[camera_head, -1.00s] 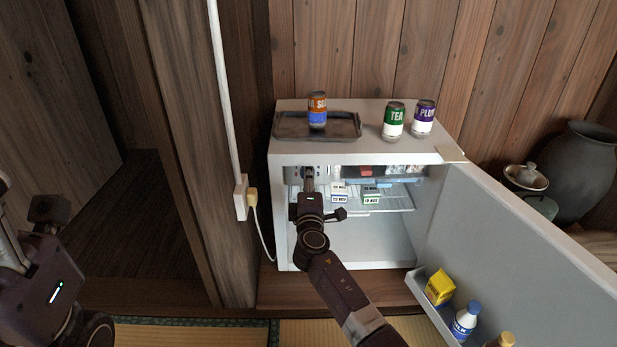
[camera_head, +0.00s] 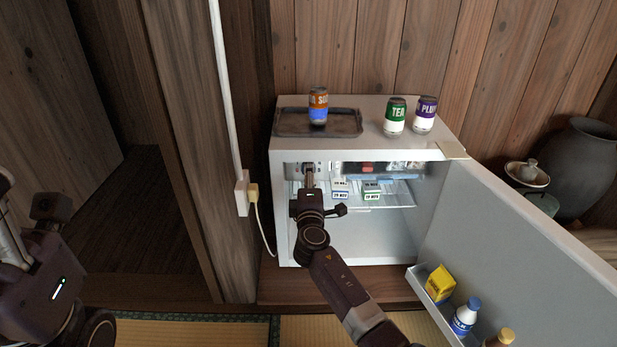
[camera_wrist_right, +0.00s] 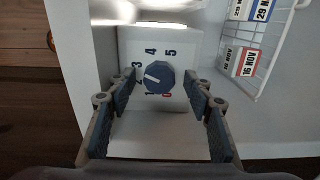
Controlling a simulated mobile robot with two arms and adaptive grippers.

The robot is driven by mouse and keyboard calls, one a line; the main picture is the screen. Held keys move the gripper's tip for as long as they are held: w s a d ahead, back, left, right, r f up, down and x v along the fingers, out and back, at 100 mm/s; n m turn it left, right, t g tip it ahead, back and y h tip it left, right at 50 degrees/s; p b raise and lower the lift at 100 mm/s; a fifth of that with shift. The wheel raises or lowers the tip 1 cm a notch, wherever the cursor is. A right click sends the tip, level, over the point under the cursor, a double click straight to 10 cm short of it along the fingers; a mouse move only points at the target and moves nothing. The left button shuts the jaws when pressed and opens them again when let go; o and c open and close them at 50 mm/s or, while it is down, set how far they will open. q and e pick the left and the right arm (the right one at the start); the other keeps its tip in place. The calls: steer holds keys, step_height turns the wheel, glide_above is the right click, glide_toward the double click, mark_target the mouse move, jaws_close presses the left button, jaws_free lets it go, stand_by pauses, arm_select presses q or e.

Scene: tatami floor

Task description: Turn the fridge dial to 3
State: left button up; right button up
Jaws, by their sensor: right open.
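The fridge dial (camera_wrist_right: 159,77) is a blue knob on a white box inside the fridge (camera_head: 437,178), ringed by the numbers 0 to 5, the 0 in red. Its white mark points left, near the 2; the exact setting is hard to read. My right gripper (camera_wrist_right: 160,82) is open, one finger on each side of the dial, with a visible gap to it. In the head view my right gripper (camera_head: 308,178) reaches into the upper left of the fridge and hides the dial. My left arm is at the left edge; its fingers are not clearly visible.
The fridge door (camera_head: 520,230) stands open to the right, with a carton (camera_head: 440,284) and bottles in its shelf. Date-marked cartons (camera_head: 372,190) stand on the wire shelf. A tray (camera_head: 345,122) with an orange can (camera_head: 318,106) and two other cans are on top.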

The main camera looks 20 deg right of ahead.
steer(key=v, duration=1.2)
